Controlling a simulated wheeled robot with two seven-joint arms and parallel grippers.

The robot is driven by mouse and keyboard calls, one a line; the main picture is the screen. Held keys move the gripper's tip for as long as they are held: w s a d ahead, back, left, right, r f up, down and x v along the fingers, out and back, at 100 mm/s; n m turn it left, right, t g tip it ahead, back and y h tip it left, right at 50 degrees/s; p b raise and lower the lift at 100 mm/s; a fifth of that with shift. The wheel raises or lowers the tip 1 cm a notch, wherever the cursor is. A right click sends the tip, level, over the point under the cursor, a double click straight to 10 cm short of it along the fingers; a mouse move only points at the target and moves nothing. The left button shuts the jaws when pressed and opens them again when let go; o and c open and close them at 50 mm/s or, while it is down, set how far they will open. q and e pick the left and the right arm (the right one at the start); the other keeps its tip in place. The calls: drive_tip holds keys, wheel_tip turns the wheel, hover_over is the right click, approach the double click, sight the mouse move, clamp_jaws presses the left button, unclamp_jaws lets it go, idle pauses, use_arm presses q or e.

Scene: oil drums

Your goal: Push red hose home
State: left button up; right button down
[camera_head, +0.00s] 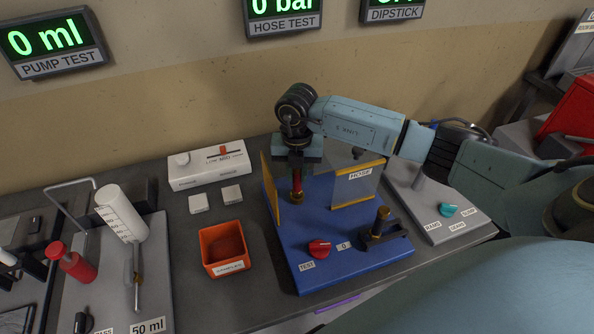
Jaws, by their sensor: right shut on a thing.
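My right gripper (298,172) points down over the blue hose test board (318,222), between its yellow-edged side panel and the clear panel labelled HOSE (358,185). It is shut on the red hose (297,186), which shows as a short dark-red upright piece below the jaws. A brass-coloured fitting shows at the hose's lower end, close to the board. Whether the hose is fully seated cannot be told. A red knob (319,248) marked TEST sits at the board's front. A black and brass fitting (380,226) stands at the board's right. My left gripper is not in view.
An orange bin (224,248) stands left of the board. A pump board with a white cylinder (122,213) is at left. A grey board with a teal knob (448,210) is at right.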

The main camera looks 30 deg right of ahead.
drive_tip(key=shift+f, duration=0.4)
drive_tip(key=c, duration=1.2)
unclamp_jaws()
wheel_tip(320, 180, up, 13)
drive_tip(key=b, duration=0.1)
drive_tip(key=shift+r, duration=0.2)
